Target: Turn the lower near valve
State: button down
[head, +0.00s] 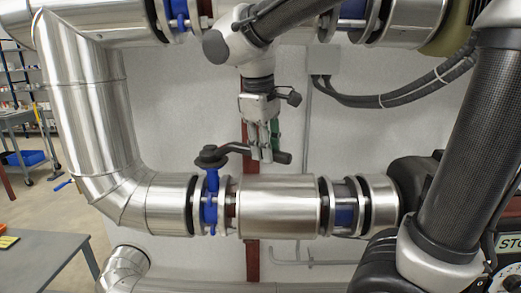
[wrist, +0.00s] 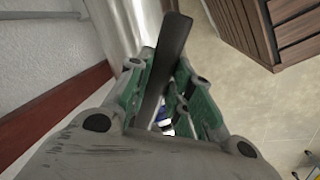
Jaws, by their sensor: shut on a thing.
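The lower near valve has a blue body (head: 211,200) clamped between flanges on the lower horizontal pipe. Its dark lever handle (head: 235,148) sits on top of a black hub and points to the right along the pipe, just above it. My gripper (head: 266,153) comes down from above and is shut on the handle near its outer end, whose tip shows right of the fingers. In the wrist view the dark handle (wrist: 174,50) runs between the green-padded fingers (wrist: 160,95). Part of the handle is hidden by the fingers.
The lower steel pipe (head: 277,207) runs just below my gripper. An upper pipe (head: 115,22) with blue valve parts crosses above, near my arm. Black cables (head: 385,98) hang at the right. A grey table (head: 45,262) stands at lower left. A wooden cabinet (wrist: 270,30) shows in the wrist view.

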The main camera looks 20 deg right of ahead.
jog(key=shift+w+d, duration=0.1)
dwell(0.3)
jog(key=c, duration=1.3)
grip_release()
